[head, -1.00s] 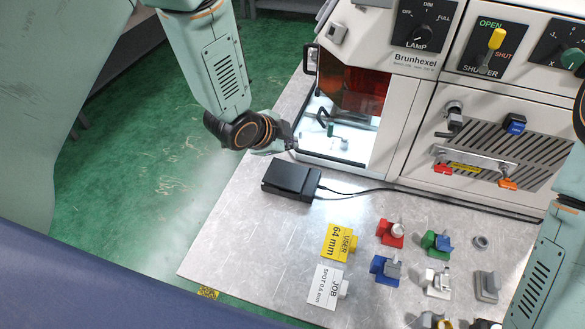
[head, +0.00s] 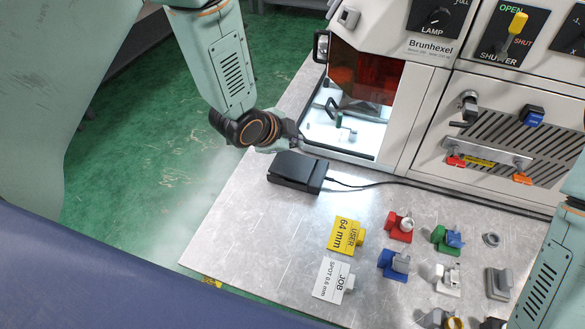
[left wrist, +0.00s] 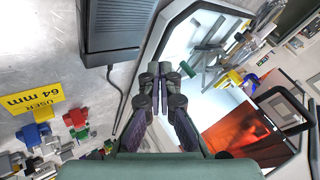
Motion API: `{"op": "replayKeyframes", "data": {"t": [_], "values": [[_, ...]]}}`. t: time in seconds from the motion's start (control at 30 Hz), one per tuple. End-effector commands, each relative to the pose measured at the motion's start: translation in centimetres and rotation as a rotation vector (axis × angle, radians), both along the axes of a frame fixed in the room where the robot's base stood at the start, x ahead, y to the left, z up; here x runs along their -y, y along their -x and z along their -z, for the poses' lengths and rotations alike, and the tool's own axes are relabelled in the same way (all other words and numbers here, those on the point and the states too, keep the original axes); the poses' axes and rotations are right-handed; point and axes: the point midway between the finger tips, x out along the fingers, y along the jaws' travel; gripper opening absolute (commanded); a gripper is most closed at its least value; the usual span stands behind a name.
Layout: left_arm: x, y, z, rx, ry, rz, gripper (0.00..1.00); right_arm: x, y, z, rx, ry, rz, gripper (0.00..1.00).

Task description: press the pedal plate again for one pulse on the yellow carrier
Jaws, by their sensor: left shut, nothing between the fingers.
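The pedal, a black box with a flat plate on top (head: 297,171), lies on the metal table in front of the machine's open chamber. It also shows at the top of the left wrist view (left wrist: 112,25). My left gripper (head: 297,140) is shut and empty. It is just behind the pedal in the head view, by the chamber's front edge. In the left wrist view its closed fingertips (left wrist: 161,82) are beside the pedal, with no clear contact. A small yellow piece (left wrist: 250,84) shows by the chamber; I cannot tell if it is the carrier. My right gripper is out of view.
The white machine's lit chamber (head: 345,130) is open, with an orange window. The pedal's cable (head: 400,187) runs right. The table's left front is clear.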

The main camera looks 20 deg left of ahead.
Motion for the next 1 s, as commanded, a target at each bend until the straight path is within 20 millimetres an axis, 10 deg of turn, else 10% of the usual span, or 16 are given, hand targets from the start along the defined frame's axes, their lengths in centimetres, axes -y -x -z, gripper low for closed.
{"op": "replayKeyframes", "data": {"t": [0.4, 1.0], "values": [[-0.5, -0.1, 5.2, -0.001, 0.001, 0.000, 0.00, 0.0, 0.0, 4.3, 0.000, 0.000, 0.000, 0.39], [-0.6, -0.1, 5.6, 0.000, 0.000, 0.000, 0.00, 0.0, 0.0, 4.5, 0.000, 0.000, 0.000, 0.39]]}}
